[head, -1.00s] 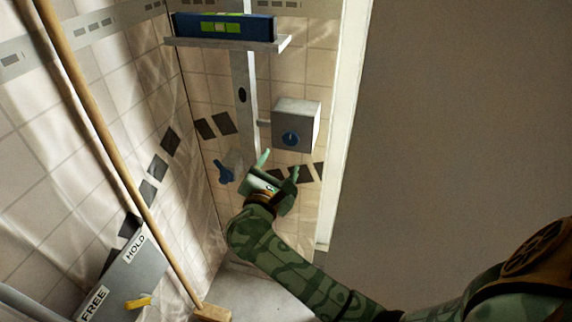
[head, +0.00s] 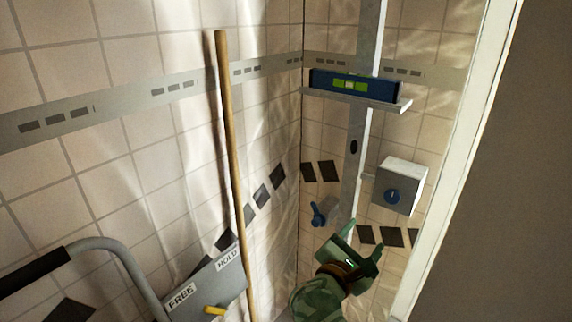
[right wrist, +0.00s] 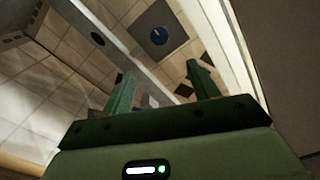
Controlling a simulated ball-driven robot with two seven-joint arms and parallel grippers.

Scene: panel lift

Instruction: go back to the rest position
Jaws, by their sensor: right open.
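My right gripper (head: 364,249) is at the lower middle of the head view, green, with its two fingers apart and nothing between them. It is below and to the left of a grey box with a blue knob (head: 393,197) and close to a blue-handled fitting (head: 319,214) at the post. In the right wrist view the open fingers (right wrist: 160,85) point up toward the wall, with the knob box (right wrist: 160,33) beyond them. My left gripper is not in view.
A grey post (head: 356,185) carries a shelf (head: 385,104) with a blue spirit level (head: 330,81). A wooden pole (head: 231,150) leans at the left wall. A grey panel marked FREE and HOLD (head: 206,289) has a yellow lever (head: 214,311). A bent grey rail (head: 110,246) is at lower left.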

